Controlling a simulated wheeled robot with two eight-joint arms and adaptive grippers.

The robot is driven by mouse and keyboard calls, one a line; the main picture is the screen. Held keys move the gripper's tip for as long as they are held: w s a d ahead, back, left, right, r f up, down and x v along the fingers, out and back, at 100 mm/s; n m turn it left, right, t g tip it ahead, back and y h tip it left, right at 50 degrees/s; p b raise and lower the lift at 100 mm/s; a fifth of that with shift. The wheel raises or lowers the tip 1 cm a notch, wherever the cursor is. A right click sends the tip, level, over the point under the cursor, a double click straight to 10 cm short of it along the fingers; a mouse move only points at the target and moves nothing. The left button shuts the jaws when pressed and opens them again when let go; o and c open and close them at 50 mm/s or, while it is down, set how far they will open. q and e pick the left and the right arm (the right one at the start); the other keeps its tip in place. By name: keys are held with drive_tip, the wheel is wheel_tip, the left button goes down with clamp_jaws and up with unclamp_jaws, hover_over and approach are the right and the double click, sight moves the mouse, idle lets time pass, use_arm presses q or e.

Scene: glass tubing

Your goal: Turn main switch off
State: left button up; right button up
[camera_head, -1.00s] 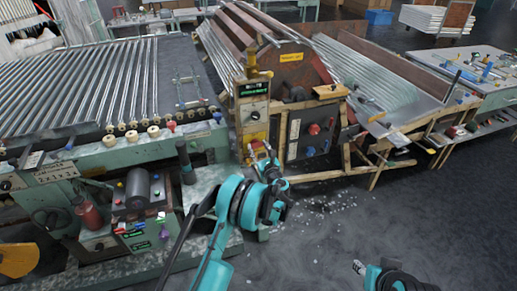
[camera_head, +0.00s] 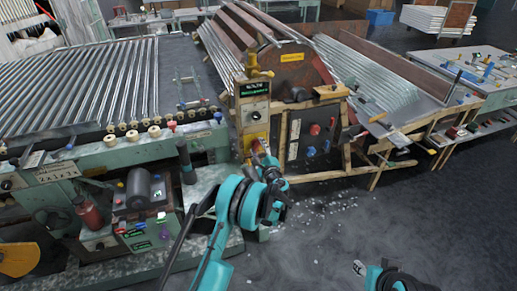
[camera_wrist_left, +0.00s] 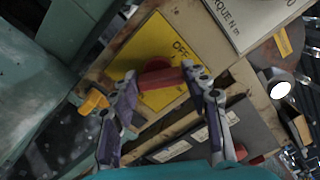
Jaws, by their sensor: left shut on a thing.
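The main switch is a red handle (camera_wrist_left: 160,77) on a yellow plate (camera_wrist_left: 182,45) marked OFF, fixed to a wooden post in the left wrist view. In the head view the yellow plate (camera_head: 255,130) shows low on the post, and my gripper partly hides the handle. My left gripper (camera_head: 260,158) is at the handle. In the left wrist view its two purple-grey fingers (camera_wrist_left: 163,84) are shut on the red handle, one on each side. My right gripper (camera_head: 361,268) is low in the head view, away from the switch, too small to judge.
A dark panel with a red knob (camera_head: 315,129) and blue knobs stands just right of the post. A yellow knob (camera_wrist_left: 93,101) sits near the left finger. A green machine (camera_head: 105,152) stands to the left. The floor at right is open.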

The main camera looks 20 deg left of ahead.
use_arm(q)
drive_tip(key=n, duration=0.6)
drive_tip(key=shift+a, duration=0.1)
drive_tip(key=shift+f+n, duration=0.1)
drive_tip(key=shift+n, duration=0.2)
idle(0.3)
drive_tip(key=o, duration=1.2)
drive_tip(key=shift+c, duration=0.2)
drive_tip(key=shift+s, duration=0.1)
drive_tip(key=v, duration=1.2)
